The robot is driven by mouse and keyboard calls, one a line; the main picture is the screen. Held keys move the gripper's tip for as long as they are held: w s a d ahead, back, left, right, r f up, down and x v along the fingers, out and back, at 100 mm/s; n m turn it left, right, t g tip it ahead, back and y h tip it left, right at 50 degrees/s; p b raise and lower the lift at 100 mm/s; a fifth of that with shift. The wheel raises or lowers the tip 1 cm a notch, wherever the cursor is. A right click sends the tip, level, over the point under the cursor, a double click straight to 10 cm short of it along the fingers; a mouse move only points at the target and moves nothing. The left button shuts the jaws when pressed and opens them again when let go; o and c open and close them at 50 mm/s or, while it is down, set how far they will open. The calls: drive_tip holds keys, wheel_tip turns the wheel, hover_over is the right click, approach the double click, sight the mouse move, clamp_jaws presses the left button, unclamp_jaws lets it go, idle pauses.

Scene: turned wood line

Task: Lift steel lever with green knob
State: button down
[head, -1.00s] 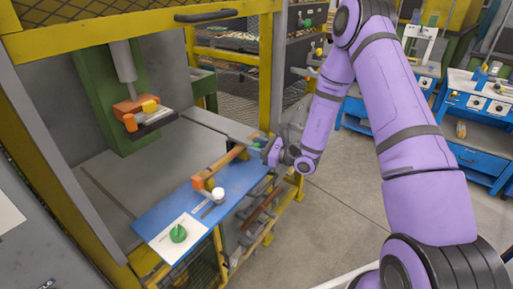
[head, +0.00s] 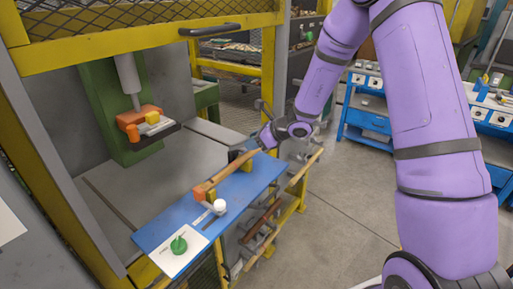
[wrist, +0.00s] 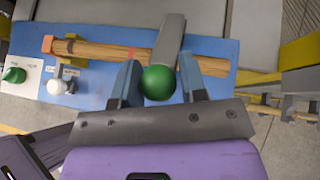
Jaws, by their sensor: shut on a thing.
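In the wrist view the green knob (wrist: 159,83) sits between the two fingers of my gripper (wrist: 160,88), which is shut on it. The flat grey steel lever (wrist: 169,42) runs from the knob toward the top of the picture, crossing over a wooden bar. In the head view my gripper (head: 268,136) is at the far right end of the blue table. The knob is hidden there, and I cannot make out the lever clearly.
The wooden bar (head: 232,168) with an orange end lies along the blue table (head: 160,230). A white ball knob (head: 219,205) and a green knob on a white plate (head: 178,245) are near its front. A yellow-framed press with an orange head (head: 138,116) stands left.

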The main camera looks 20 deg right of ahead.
sight(237, 144)
drive_tip(key=shift+w+a+r+g+h, duration=0.5)
drive_tip(key=shift+a+r+g, duration=0.1)
drive_tip(key=shift+r+g, duration=0.25)
drive_tip(key=shift+w+a+r, duration=0.95)
drive_tip(key=shift+w+r, duration=0.15)
drive_tip(key=shift+w, duration=0.1)
drive_tip(key=shift+w+a+r, duration=0.25)
drive_tip(key=shift+w+a, duration=0.1)
drive_tip(key=shift+w, duration=0.15)
drive_tip(key=shift+w+a+r, duration=0.2)
drive_tip(key=shift+w+a, duration=0.15)
drive_tip(key=shift+w, duration=0.15)
drive_tip(key=c, duration=0.8)
unclamp_jaws()
drive_tip(key=shift+r, duration=0.1)
drive_tip(key=shift+o, duration=0.2)
drive_tip(key=shift+d, duration=0.1)
drive_tip(key=shift+d, duration=0.15)
